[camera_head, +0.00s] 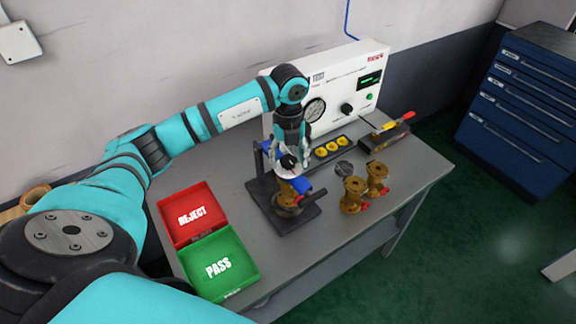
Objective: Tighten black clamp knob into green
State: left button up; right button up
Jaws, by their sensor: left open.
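The black clamp knob (288,161) appears as a small dark shape at the top of the clamp fixture, largely covered by my left gripper. The fixture has a dark base (300,224) and a blue part (302,184); a brass valve (285,194) sits in it. My left gripper (290,163) points down from above, open, with its fingers around or just beside the knob; I cannot tell whether they touch it. No green mark on the clamp is visible. My right gripper is out of view.
A red REJECT tray (172,237) and green PASS tray (195,288) lie left of the fixture. Two brass valves (353,196) (376,178) stand to its right. Behind are a yellow-topped holder (318,153), a white test panel (345,65) and a tool tray (376,145).

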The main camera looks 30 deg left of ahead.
pick_arm(q)
jog(key=shift+f, duration=0.8)
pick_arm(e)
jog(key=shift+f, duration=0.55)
pick_arm(q)
jog(key=n, duration=0.1)
jog(key=n+p, duration=0.1)
jog(key=n, duration=0.1)
jog(key=shift+r+n, duration=0.2)
jog(key=shift+n, duration=0.1)
jog(key=shift+n+p, duration=0.4)
jog(key=shift+n, duration=0.8)
jog(key=shift+f+n, duration=0.15)
jog(key=shift+n, duration=0.35)
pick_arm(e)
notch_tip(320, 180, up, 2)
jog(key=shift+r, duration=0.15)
pick_arm(q)
jog(key=shift+c, duration=0.3)
